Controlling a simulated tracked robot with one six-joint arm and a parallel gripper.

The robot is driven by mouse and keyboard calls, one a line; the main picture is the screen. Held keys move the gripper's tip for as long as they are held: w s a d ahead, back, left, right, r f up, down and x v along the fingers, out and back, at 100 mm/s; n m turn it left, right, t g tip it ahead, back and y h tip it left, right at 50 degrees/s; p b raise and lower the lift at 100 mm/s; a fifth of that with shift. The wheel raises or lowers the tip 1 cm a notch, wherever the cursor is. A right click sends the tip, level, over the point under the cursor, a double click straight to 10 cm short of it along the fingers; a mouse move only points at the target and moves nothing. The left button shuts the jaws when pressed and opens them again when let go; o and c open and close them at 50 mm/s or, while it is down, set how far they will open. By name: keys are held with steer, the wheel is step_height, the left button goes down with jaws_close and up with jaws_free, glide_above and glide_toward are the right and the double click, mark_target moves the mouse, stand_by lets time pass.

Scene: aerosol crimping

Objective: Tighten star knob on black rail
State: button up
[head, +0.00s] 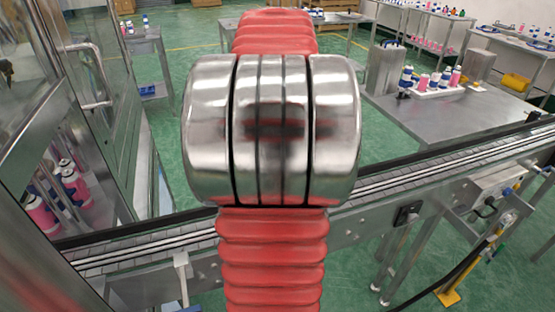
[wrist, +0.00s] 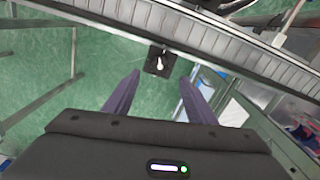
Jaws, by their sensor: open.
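The black rail (head: 440,156) runs along the far side of the conveyor in the head view. A small dark piece (head: 533,116) stands on it at the far right; it is too small to tell whether it is the star knob. My gripper (wrist: 158,85) shows only in the wrist view, its two dark purple fingers spread and nothing between them. Just beyond the fingertips is a black square plate (wrist: 152,66) with a pale lever, below the conveyor edge. A similar black plate (head: 407,214) is on the conveyor's near side in the head view.
The conveyor (head: 125,257) crosses the view; my red arm hides its middle. A glass-doored machine (head: 60,110) with pink bottles stands left. A steel table (head: 450,115) with bottles stands behind right. A control box (head: 490,190) and cables hang at the right. Green floor is open behind.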

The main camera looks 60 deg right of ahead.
step_height(320, 180, down, 8)
stand_by(0.4)
steer(key=c, duration=1)
